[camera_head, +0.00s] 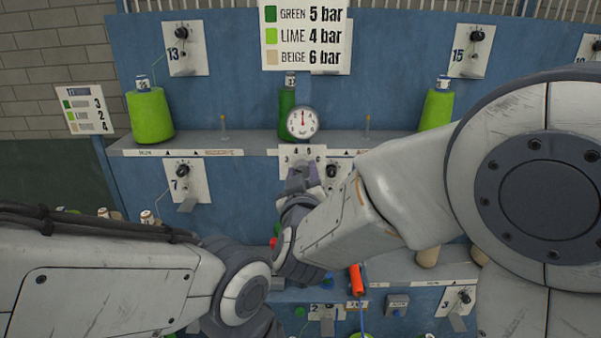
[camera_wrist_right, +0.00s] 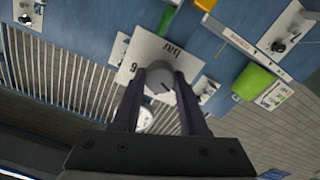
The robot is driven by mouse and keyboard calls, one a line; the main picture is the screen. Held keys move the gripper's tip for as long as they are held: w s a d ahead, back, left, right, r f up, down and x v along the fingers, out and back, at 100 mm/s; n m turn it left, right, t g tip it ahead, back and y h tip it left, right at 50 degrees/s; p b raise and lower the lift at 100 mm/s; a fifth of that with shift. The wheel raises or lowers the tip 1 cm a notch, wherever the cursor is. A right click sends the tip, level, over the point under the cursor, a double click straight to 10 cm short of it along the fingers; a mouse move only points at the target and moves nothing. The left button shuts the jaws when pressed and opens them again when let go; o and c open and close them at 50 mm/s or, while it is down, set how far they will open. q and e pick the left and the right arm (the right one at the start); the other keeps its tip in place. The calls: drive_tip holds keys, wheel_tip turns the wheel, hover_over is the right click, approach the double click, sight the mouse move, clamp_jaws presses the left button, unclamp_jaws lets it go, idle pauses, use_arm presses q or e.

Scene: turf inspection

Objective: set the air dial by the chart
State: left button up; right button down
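The chart (camera_head: 306,36) at the top reads green 5 bar, lime 4 bar, beige 6 bar. Below it a dark green cone (camera_head: 287,104) stands on the shelf, partly behind a round white gauge (camera_head: 302,122) whose needle points about straight up. Under the gauge is the dial's white scale plate (camera_head: 296,154) with numbers from 3 to 6. My right gripper (camera_head: 303,178) is at the dial and hides it there. In the right wrist view its fingers close on both sides of the grey air dial (camera_wrist_right: 160,78). My left gripper is out of view.
Lime cones (camera_head: 150,115) (camera_head: 436,108) stand left and right on the shelf (camera_head: 190,142). Knob plates (camera_head: 185,48) line the blue panel. A smaller colour card (camera_head: 84,109) hangs at left. An orange handle (camera_head: 357,279) is below my right arm. My arms cover much of the lower panel.

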drive_tip(key=m+b, duration=1)
drive_tip(key=b, duration=0.1)
drive_tip(key=shift+d+f, duration=0.1)
drive_tip(key=shift+f, duration=0.1)
drive_tip(key=m+b, duration=0.4)
drive_tip(key=m, duration=0.1)
drive_tip(key=shift+r+m+b, duration=0.1)
drive_tip(key=shift+m+b, duration=0.9)
drive_tip(key=shift+m, duration=0.3)
drive_tip(key=shift+c, duration=2.2)
unclamp_jaws()
drive_tip(key=shift+s, duration=0.1)
